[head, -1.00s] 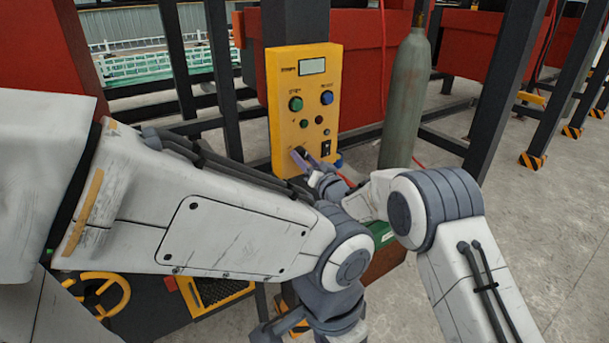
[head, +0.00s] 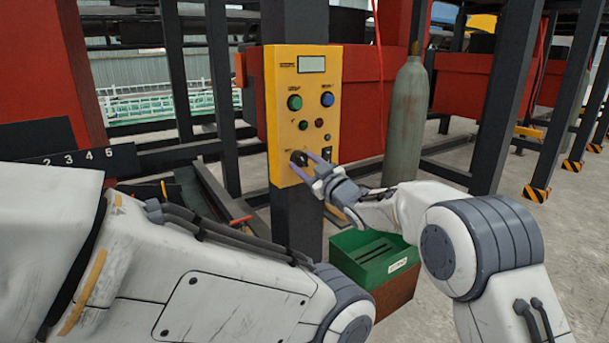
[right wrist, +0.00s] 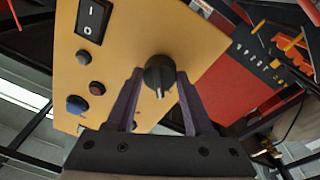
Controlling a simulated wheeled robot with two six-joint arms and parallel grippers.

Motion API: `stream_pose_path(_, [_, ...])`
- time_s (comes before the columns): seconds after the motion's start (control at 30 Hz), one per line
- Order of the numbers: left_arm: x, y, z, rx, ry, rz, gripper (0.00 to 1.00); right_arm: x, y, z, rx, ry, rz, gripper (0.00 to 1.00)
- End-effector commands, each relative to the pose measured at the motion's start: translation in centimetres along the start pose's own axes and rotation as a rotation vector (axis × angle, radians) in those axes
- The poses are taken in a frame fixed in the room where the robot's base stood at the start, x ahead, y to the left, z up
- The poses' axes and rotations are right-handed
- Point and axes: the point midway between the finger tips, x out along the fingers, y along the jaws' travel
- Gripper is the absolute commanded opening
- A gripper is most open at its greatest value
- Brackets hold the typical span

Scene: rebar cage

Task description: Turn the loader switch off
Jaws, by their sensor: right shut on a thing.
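A yellow control box (head: 283,120) is fixed to a dark post. Low on its face is a black rotary knob (head: 298,157), which also shows in the right wrist view (right wrist: 159,72) with a pale pointer mark toward the bottom of that picture. My right gripper (head: 304,163) has its two purple-grey fingers on either side of the knob and is shut on it. A black rocker switch (head: 327,154) marked I and O is beside the knob; it is also in the right wrist view (right wrist: 93,20). My left gripper is out of view.
The box also carries a small display (head: 312,65), a green button (head: 295,103), a blue button (head: 327,99) and smaller round ones. A grey-green gas cylinder (head: 405,125) stands to the right. A green-topped box (head: 375,258) is below.

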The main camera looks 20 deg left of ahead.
Motion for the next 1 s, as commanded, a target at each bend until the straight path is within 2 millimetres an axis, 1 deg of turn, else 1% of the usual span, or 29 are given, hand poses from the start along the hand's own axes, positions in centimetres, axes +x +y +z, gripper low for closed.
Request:
stream_pose_path(0.03, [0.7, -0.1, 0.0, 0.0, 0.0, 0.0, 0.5, 0.0, -0.1, 0.2, -0.027, 0.004, -0.002, 0.0])
stream_pose_path(0.3, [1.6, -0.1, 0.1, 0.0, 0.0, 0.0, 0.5, 0.0, 0.0, 0.0, -0.135, 0.01, -0.012, 0.0])
stream_pose_path(0.5, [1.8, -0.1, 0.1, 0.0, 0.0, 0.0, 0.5, 0.0, 0.0, 0.0, -0.166, 0.012, -0.015, 0.0])
stream_pose_path(0.9, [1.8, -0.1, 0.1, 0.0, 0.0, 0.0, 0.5, 0.0, 0.0, -0.1, -0.17, 0.012, -0.016, 0.0])
stream_pose_path(0.93, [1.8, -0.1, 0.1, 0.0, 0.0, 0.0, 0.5, 0.0, 0.0, -0.1, -0.17, 0.012, -0.016, 0.64])
stream_pose_path(0.97, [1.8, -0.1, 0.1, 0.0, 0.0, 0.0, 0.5, 0.0, 0.0, -0.1, -0.17, 0.012, -0.016, 0.75])
stream_pose_path(1.0, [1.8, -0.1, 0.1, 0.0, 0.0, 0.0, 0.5, 0.0, 0.0, -0.1, -0.169, 0.012, -0.016, 0.82])
